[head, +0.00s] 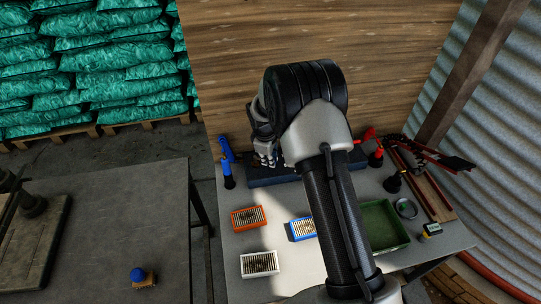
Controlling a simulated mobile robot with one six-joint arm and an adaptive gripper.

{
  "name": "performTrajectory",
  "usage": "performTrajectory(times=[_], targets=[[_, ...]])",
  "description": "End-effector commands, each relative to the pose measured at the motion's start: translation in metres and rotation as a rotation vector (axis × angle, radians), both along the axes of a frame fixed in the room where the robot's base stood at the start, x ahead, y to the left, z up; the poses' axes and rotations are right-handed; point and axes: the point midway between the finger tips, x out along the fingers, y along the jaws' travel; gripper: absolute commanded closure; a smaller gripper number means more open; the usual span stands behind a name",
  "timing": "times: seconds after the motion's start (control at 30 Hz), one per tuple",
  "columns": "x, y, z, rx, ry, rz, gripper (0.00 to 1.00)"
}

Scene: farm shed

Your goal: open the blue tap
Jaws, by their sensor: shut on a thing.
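The blue tap (228,169) stands at the back left of the work table, with a black lower body and a blue lever tilted up to the left. My gripper (267,160) is at the back of the table, to the right of the blue tap, with a small gap between them in the picture. It is partly behind my own arm. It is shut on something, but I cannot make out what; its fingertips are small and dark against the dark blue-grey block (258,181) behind. A red tap (376,157) stands to the right of my arm.
On the table (232,287) lie an orange-framed box (248,217), a white one (260,264) and a blue one (301,229). A green tray (384,228) and red-handled tools (425,152) are on the right. A wooden board (230,70) rises close behind.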

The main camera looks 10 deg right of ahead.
Motion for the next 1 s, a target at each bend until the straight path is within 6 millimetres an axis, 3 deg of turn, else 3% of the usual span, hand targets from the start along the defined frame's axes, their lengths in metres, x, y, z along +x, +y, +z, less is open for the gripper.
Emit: performTrajectory(times=[0.5,1.0], targets=[[-0.016,0.021,-0.001,-0.001,-0.001,-0.464,1.00],[-0.021,0.033,0.000,0.000,0.000,-0.695,1.00]])
